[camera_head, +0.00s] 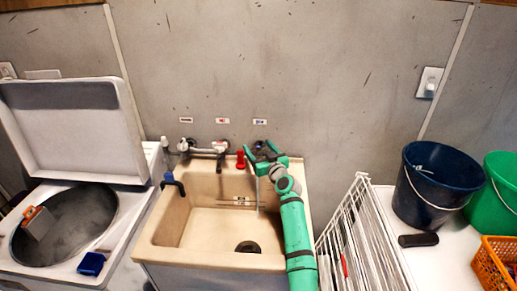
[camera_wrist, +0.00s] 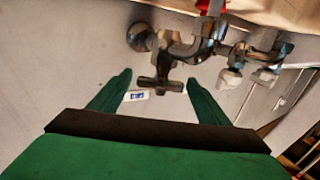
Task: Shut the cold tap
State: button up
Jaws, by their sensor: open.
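The cold tap's dark T-shaped handle (camera_wrist: 160,86) shows in the wrist view, close to a small wall label with blue lettering (camera_wrist: 137,96). My gripper (camera_wrist: 158,92) is open, with one green finger on each side of the handle; I cannot tell whether either finger touches it. In the head view my gripper (camera_head: 264,150) is at the wall behind the sink (camera_head: 174,222) and hides most of this tap. A thin pale vertical streak, perhaps running water (camera_head: 257,196), shows below my gripper over the basin.
A red-handled tap (camera_head: 240,160) stands just left of my gripper. A mixer with two handles (camera_head: 203,148) is further left. An open-lidded washer (camera_head: 66,225) flanks the sink. At right are a white rack (camera_head: 352,235), a dark bucket (camera_head: 432,187) and a green bucket (camera_head: 497,190).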

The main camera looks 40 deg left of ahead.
jog(key=c, duration=1.1)
jog(key=shift+o, duration=0.2)
jog(key=shift+f+m+t+h, duration=0.2)
jog(key=shift+m+t+h, duration=0.1)
jog(key=shift+s+a+r+m+t+h, duration=0.1)
jog(key=shift+a+r+m+t+h, duration=0.1)
jog(key=shift+m+t+h, duration=0.65)
jog(key=shift+s+a+r+m+t+h, duration=0.1)
jog(key=shift+r+m+t+h, duration=0.1)
jog(key=shift+m+t+h, duration=0.6)
jog(key=shift+w+r+m+t+h, duration=0.1)
jog(key=shift+m+t+h, duration=0.35)
jog(key=shift+t+h, duration=0.25)
jog(key=shift+d+m+t+h, duration=0.2)
jog(key=shift+m+t+h, duration=0.05)
jog(key=shift+m+h, duration=0.1)
